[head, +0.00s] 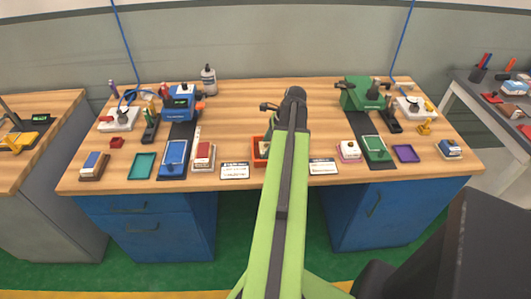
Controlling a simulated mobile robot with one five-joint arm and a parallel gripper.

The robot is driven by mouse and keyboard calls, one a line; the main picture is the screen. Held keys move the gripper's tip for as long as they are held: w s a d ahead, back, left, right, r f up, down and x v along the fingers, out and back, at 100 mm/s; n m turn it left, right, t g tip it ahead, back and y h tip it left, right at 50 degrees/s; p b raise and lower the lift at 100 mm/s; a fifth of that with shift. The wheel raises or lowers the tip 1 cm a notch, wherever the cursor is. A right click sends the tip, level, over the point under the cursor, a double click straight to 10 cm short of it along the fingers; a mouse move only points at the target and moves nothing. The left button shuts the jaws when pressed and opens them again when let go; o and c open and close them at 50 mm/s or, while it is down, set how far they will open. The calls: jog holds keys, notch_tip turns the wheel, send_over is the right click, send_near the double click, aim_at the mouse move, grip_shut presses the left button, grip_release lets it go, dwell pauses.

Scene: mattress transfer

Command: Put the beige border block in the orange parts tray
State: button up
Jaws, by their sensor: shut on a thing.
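The orange parts tray (257,158) lies near the front edge of the middle table. My green arm covers its right side, and something dark and light shows at it that I cannot make out. My arm reaches away from me over the table and ends in a dark joint above the tabletop, beyond the tray. My gripper's fingers are hidden behind the arm, so I cannot see what they hold. I cannot make out the beige border block anywhere; it may be hidden behind my arm.
Left of the tray are a white label card (235,171), a red-and-white block (203,153) and a blue tray (173,158). Right are a pink-and-white item (349,149), a green tray (376,149) and a purple tray (406,153). The back middle tabletop (245,100) is clear.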

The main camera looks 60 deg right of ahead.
jog(key=shift+f, duration=0.1)
jog(key=o, duration=1.6)
jog(key=shift+s+r+p, duration=0.1)
jog(key=shift+r+p, duration=0.3)
jog(key=shift+r, duration=0.2)
jog(key=p+v, duration=1)
jog(key=v, duration=0.1)
